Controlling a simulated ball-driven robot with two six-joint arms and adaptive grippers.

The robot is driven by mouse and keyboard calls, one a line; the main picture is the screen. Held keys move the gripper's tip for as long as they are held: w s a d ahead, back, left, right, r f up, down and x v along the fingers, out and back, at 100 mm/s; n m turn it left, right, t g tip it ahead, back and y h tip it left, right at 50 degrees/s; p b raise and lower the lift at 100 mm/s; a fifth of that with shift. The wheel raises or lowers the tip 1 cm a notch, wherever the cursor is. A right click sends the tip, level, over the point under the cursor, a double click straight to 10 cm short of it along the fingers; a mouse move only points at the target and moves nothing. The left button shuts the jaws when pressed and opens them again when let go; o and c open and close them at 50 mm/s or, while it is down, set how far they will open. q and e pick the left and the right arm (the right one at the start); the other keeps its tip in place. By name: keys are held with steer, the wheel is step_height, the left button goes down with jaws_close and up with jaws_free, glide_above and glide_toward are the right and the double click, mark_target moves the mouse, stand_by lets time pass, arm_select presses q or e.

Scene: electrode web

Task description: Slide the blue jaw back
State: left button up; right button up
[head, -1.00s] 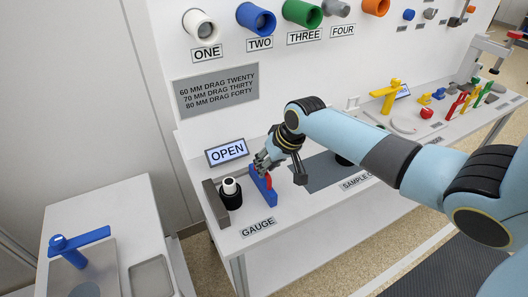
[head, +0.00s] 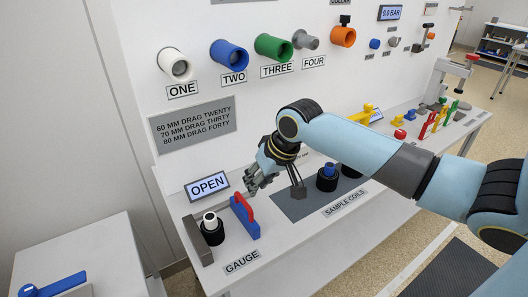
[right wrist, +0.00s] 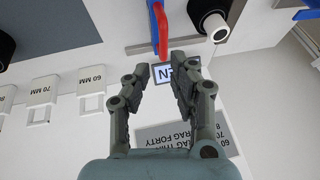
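The blue jaw (head: 240,221) with its red handle (head: 249,207) stands upright on the gauge, and both show at the top of the right wrist view (right wrist: 153,14). A black coil with a white core (head: 212,229) stands between the jaw and the grey fixed block (head: 195,238), with a small gap to the jaw. My right gripper (head: 252,184) is just behind and above the jaw, apart from it. In the right wrist view its two fingers (right wrist: 160,80) are spread and empty, with the red handle beyond their tips. My left gripper is not in view.
A small display reading OPEN (head: 208,186) stands behind the gauge, close to my right gripper. Sample coils (head: 327,180) stand on a dark mat (head: 300,205) to the right. Coloured tubes (head: 229,57) stick out of the wall above.

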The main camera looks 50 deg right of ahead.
steer(key=v, duration=0.4)
steer(key=shift+r, duration=0.2)
stand_by(0.3)
steer(key=s+a+r+n+h, duration=0.1)
steer(key=s+a, duration=0.2)
steer(key=s, duration=0.3)
steer(key=s+a+r+n+g, duration=0.1)
steer(key=s+a+r+n, duration=0.1)
steer(key=s+a, duration=0.35)
steer(key=s+a+r+n+h, duration=0.1)
steer(key=s+a, duration=0.1)
steer(key=s, duration=0.6)
step_height(320, 180, down, 34)
steer(key=d+g+b, duration=0.2)
steer(key=d+b, duration=0.1)
steer(key=b, duration=0.7)
steer(key=s+f+b, duration=0.4)
steer(key=s+f, duration=0.6)
steer(key=f, duration=0.3)
steer(key=s+f+g+b, duration=0.1)
steer(key=s+f+b, duration=0.4)
steer(key=s+f, duration=0.5)
step_height(320, 180, down, 4)
steer(key=shift+d+f, duration=0.1)
steer(key=shift+d, duration=0.35)
